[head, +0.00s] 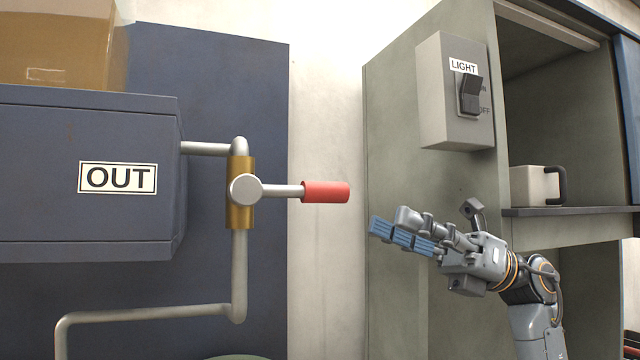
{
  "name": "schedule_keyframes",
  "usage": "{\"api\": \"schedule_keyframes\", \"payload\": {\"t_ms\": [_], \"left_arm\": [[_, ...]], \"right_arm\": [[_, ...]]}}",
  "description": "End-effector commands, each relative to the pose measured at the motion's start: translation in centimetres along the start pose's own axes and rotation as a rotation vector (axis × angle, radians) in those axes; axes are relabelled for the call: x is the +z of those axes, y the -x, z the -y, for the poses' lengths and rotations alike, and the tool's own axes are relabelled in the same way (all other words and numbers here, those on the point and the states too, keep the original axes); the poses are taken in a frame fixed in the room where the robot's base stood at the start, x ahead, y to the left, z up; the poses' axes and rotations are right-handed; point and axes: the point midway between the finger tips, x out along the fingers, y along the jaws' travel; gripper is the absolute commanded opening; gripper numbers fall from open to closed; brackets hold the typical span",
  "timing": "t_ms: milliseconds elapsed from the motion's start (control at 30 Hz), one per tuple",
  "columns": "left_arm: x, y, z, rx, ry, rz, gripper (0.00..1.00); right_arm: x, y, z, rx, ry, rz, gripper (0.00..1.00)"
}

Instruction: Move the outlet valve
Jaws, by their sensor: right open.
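The outlet valve (243,190) has a brass body on a grey pipe. Its lever points right, level, and ends in a red handle (325,192). The pipe comes out of a dark blue box (60,220) with an "OUT" label (118,178). My right gripper (400,236) is open and empty, below and to the right of the red handle and apart from it. Its blue-padded fingers point left toward the valve side. My left gripper is not in view.
A grey-green cabinet (400,130) stands at right with a "LIGHT" switch box (450,95) above my right gripper. A white box with a dark handle (535,186) sits on its shelf. The pipe (150,313) bends left below the valve. The pale wall gap between handle and cabinet is clear.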

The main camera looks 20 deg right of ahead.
Motion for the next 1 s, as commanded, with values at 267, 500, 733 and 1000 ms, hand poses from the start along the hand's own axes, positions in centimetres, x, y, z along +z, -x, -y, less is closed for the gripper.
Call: {"api": "schedule_keyframes", "payload": {"t_ms": [267, 500, 733, 1000], "left_arm": [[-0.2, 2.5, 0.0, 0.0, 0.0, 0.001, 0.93], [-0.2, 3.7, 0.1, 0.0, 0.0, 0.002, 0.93], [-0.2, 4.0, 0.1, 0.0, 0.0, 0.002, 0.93], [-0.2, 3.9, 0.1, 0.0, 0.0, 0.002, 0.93]], "right_arm": [[0.4, -6.3, -0.2, 0.006, -0.002, 0.001, 0.45], [0.3, -10.0, -0.1, 0.004, -0.003, 0.002, 0.45], [0.1, -11.1, 0.0, 0.002, -0.003, 0.003, 0.45], [0.1, -11.1, 0.0, 0.002, -0.003, 0.003, 0.37]]}}
